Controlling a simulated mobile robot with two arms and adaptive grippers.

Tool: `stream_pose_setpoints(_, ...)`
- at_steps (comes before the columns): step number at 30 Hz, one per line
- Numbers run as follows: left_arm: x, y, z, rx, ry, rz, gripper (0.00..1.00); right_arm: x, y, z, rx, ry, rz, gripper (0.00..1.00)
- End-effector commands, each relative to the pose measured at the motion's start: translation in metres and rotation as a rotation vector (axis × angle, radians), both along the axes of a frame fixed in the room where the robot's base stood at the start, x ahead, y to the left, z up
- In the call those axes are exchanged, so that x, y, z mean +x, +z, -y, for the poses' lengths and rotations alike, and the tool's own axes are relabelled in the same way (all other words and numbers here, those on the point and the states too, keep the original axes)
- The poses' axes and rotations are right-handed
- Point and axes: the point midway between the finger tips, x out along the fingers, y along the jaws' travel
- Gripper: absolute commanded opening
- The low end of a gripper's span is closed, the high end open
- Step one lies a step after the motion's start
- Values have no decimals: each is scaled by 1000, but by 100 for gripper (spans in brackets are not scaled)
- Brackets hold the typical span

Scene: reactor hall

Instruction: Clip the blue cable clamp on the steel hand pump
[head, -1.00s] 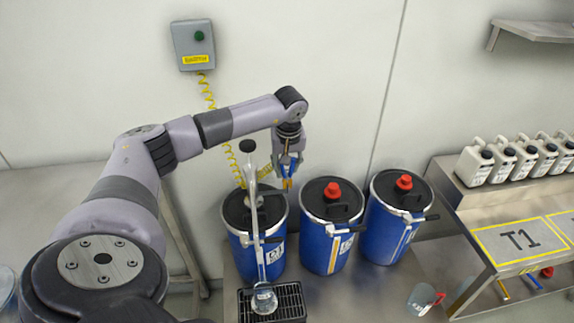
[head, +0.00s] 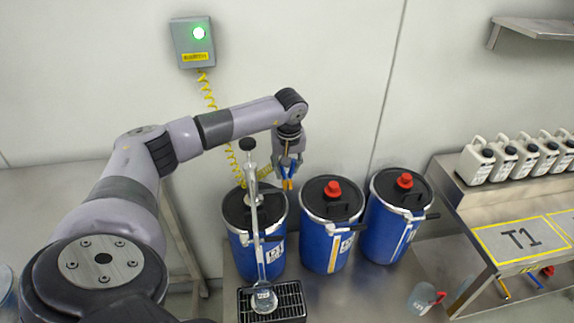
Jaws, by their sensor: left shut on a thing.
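The blue cable clamp (head: 289,172), with orange tips, hangs tips-down in my left gripper (head: 288,160), which is shut on it. The steel hand pump (head: 253,195) stands on the left blue drum, with a black knob on top and a long spout pipe running down the front. The clamp appears just right of the pump's upper part; I cannot tell whether its tips touch the steel. A yellow coiled cable (head: 208,92) runs from the wall box down behind the pump towards the clamp. My right gripper is not in view.
The grey wall box (head: 191,45) has a lit green lamp. A glass vessel (head: 264,298) stands on a black grate under the spout. Two more blue drums (head: 329,245) with red caps stand to the right. A clear jug (head: 421,299) and a steel bench marked T1 (head: 520,240) lie farther right.

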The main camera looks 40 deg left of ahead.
Motion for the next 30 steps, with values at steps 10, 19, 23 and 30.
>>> stream_pose_setpoints(10, 0, -1, 0, 0, 0, 0, 43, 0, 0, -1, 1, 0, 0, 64)
stream_pose_setpoints(19, 0, 0, 0, 0, 0, 0, 63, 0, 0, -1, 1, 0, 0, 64)
stream_pose_setpoints(23, 0, 0, 0, 0, 0, 0, 64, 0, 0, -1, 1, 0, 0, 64)
stream_pose_setpoints(30, 0, 3, 0, 0, 0, 1, 64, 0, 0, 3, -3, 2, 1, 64)
